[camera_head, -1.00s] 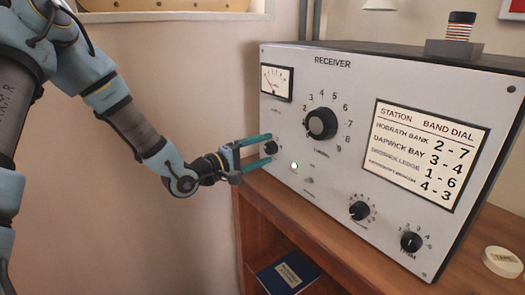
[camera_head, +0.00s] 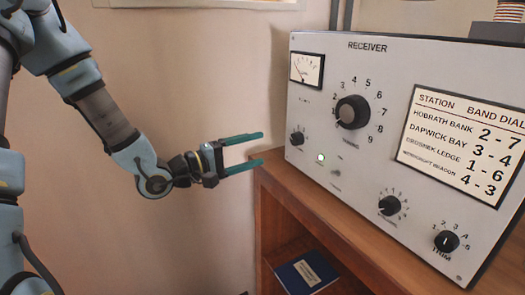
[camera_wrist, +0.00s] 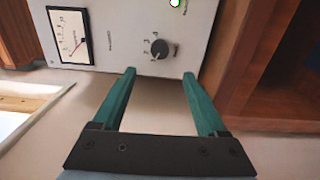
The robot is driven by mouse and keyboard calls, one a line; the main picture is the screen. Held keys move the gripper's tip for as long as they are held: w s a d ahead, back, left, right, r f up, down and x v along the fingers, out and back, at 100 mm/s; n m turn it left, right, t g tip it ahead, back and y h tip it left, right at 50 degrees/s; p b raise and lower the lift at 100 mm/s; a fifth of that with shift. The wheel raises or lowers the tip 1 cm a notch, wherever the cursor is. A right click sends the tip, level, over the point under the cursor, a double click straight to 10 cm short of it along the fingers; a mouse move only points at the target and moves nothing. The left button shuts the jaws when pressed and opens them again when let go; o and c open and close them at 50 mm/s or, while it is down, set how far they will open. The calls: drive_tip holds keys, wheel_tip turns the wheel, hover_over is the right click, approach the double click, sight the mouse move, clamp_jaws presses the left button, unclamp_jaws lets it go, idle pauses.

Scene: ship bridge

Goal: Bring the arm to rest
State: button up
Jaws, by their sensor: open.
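My gripper (camera_head: 260,149) is open and empty. Its two green fingers point right, toward the receiver (camera_head: 330,215), with a gap between the fingertips and its left edge in the head view. In the wrist view the open fingers (camera_wrist: 160,75) reach toward the receiver's panel, with a small black knob (camera_wrist: 160,48) ahead between them. That knob also shows in the head view (camera_head: 297,138). My arm hangs bent at the left of the head view, clear of the receiver.
The receiver stands on a wooden shelf unit (camera_head: 350,220). A dark blue book (camera_head: 306,273) lies on the lower shelf. Bare wall lies behind my arm.

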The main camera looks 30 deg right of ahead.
idle(0.5)
drive_tip(key=w+a+f+m+t+y, duration=0.1)
drive_tip(key=w+a+f+t+y, duration=0.25)
drive_tip(key=w+a+y, duration=0.45)
drive_tip(key=w+a+f+t+y, duration=0.3)
drive_tip(key=w+a+f+y, duration=0.15)
drive_tip(key=a, duration=0.65)
drive_tip(key=a+y, duration=0.4)
drive_tip(key=a, duration=0.7)
drive_tip(key=s+a+r+g+y, duration=0.1)
drive_tip(key=s+a+r+g, duration=0.2)
drive_tip(key=s+a, duration=0.5)
drive_tip(key=shift+s+a+g, duration=0.25)
drive_tip(key=shift+s+g, duration=0.2)
drive_tip(key=shift+s, duration=0.25)
drive_tip(key=shift+r, duration=0.1)
